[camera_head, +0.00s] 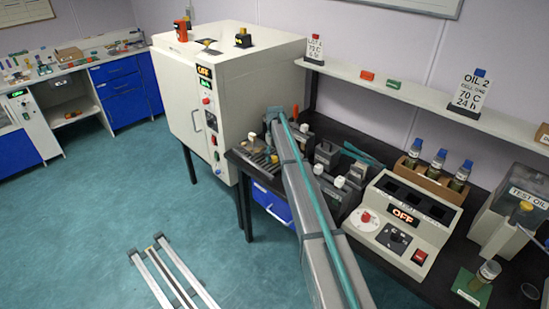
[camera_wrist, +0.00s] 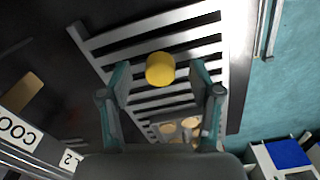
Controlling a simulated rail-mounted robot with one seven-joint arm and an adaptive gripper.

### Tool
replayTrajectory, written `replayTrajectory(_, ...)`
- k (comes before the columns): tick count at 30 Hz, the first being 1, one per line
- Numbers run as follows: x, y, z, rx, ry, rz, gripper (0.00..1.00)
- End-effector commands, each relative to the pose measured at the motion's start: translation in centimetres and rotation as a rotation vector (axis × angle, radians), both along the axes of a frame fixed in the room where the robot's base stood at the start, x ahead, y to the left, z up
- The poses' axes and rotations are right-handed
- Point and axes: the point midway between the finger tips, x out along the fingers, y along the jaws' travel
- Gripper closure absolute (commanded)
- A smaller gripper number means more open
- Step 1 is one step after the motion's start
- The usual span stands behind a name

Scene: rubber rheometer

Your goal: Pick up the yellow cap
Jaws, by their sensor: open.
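The yellow cap (camera_wrist: 160,68) shows in the wrist view as a round yellow disc over the metal slats of a cooling rack (camera_wrist: 190,38). My gripper (camera_wrist: 159,80) is open, with one teal finger to the left of the cap and one to the right. Gaps show between the cap and both fingers. How far the fingertips are above the slats is hard to tell. In the head view the slatted rack (camera_head: 262,161) lies at the left end of the black bench, and I cannot make out the cap there.
A white oven (camera_head: 228,85) stands just left of the bench. A heating block unit (camera_head: 402,222) and a bottle rack (camera_head: 430,180) are to the right. A shelf (camera_head: 420,97) runs above the bench's back. In the wrist view, round tan-topped items (camera_wrist: 168,127) sit near the rack's lower end.

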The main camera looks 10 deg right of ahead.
Motion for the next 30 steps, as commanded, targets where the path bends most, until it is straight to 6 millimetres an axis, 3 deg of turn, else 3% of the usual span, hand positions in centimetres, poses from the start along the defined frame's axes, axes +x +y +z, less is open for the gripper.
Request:
replayTrajectory(8,0.0,0.0,-0.4,0.0,0.0,0.0,0.38)
replayTrajectory(18,0.0,0.0,-0.4,0.0,0.0,0.0,0.95)
replayTrajectory(20,0.0,0.0,-0.4,0.0,-0.001,0.0,1.0)
replayTrajectory(30,0.1,0.0,0.8,0.0,-0.003,0.0,1.0)
